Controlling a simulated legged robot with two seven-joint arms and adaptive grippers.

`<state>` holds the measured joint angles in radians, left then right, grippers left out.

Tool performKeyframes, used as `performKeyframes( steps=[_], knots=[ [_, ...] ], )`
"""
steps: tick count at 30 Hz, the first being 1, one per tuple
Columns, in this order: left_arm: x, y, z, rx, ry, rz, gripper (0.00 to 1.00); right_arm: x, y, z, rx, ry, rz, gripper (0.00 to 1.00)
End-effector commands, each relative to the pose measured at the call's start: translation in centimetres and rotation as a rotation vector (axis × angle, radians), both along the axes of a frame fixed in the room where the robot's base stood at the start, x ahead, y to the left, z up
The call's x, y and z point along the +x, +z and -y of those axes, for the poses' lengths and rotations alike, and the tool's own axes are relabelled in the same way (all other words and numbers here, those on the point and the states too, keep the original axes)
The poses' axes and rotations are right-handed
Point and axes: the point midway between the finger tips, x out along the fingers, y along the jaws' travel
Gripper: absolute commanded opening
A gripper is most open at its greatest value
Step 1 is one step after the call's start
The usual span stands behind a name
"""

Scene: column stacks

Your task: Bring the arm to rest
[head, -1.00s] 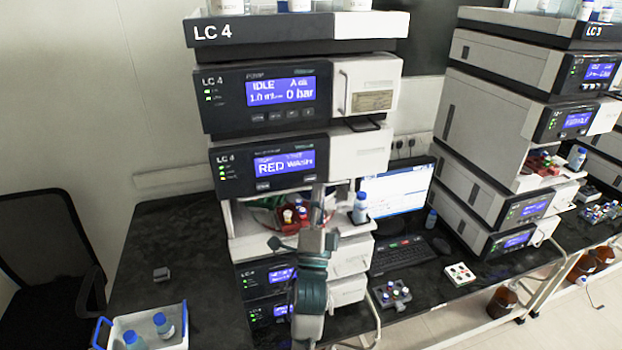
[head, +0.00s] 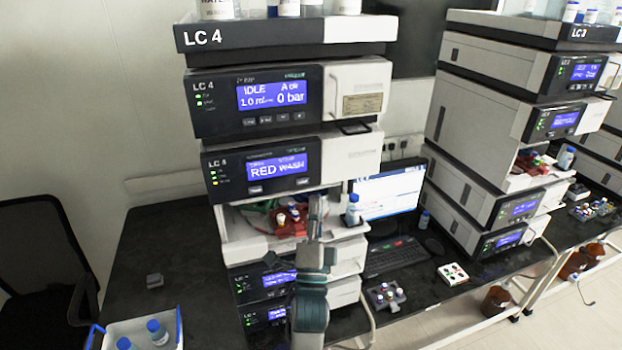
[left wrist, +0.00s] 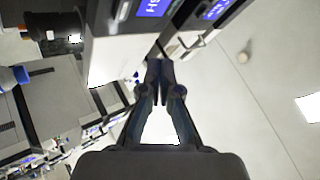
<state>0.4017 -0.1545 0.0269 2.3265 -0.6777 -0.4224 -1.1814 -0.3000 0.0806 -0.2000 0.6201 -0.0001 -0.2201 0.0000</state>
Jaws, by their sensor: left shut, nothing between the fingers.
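My left arm rises from the bottom of the head view, in front of the LC 4 stack (head: 258,110). Its gripper (head: 316,206) points up beside the stack's open sampler bay. In the left wrist view the gripper (left wrist: 159,66) has its fingertips together with nothing between them. In the bay a red vial rack (head: 289,223) holds a few capped vials, just left of the gripper. A blue-capped bottle (head: 352,211) stands to its right. My right gripper is not in view.
A black bench (head: 150,245) carries the stacks. A white bin (head: 170,318) with blue-capped bottles is at lower left. A monitor (head: 392,193), keyboard (head: 398,256) and small vial racks (head: 385,296) are to the right of the stack. A chair (head: 40,260) stands at left.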

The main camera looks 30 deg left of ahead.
Motion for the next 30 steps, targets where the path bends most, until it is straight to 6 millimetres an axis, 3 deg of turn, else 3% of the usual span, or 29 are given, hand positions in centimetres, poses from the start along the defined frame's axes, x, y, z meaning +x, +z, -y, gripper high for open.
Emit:
performKeyframes(
  steps=[7,11,14,16,20,24,27,30],
  knots=[
    [0.1,-0.3,0.0,-0.005,-0.005,-0.006,0.0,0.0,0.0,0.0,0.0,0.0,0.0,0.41],
    [1.1,-3.8,-0.1,-0.088,-0.071,-0.088,0.0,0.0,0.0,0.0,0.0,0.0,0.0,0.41],
    [2.1,-10.2,0.0,-0.241,-0.171,-0.227,0.0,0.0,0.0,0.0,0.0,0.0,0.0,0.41],
    [2.2,-16.0,0.3,-0.39,-0.24,-0.354,0.0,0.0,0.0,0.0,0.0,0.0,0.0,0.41],
    [0.4,-26.8,1.4,-0.689,-0.316,-0.592,0.0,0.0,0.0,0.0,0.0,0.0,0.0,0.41],
    [-4.5,-37.3,3.1,-1.01,-0.307,-0.839,0.0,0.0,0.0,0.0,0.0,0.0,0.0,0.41],
    [-8.9,-43.0,4.3,-1.207,-0.253,-0.987,0.0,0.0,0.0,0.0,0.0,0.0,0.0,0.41],
    [-13.2,-47.0,5.3,-1.359,-0.18,-1.101,0.0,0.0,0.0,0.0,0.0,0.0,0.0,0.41]
  ],
)
